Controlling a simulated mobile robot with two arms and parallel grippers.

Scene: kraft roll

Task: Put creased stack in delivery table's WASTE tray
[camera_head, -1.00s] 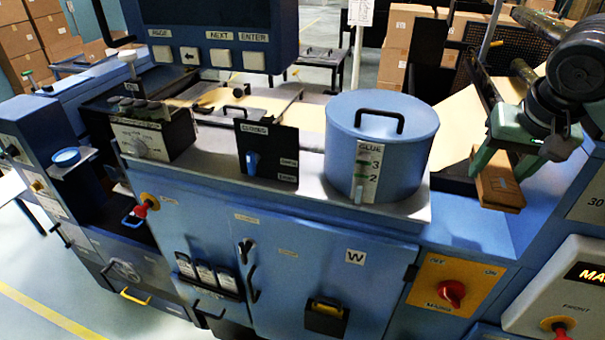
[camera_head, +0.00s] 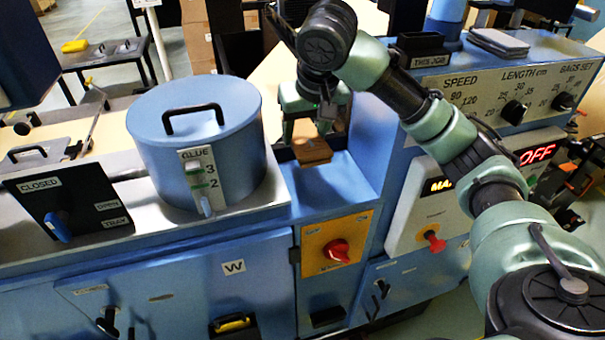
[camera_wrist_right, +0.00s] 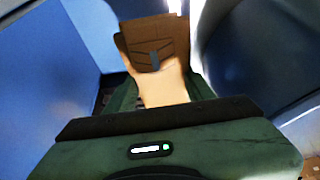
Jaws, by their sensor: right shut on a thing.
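The brown creased stack (camera_head: 312,152) is in the jaws of my right gripper (camera_head: 308,128), over the blue recess right of the glue tank. The right wrist view shows the stack (camera_wrist_right: 155,45) between the green fingers, with a paler brown part nearer the palm. I cannot tell whether it touches the surface below. My left gripper is not in view. No tray marked WASTE can be made out.
The blue glue tank (camera_head: 195,140) stands close left of the gripper. A control panel (camera_head: 500,95) with knobs rises to the right. A red knob (camera_head: 337,250) sits below.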

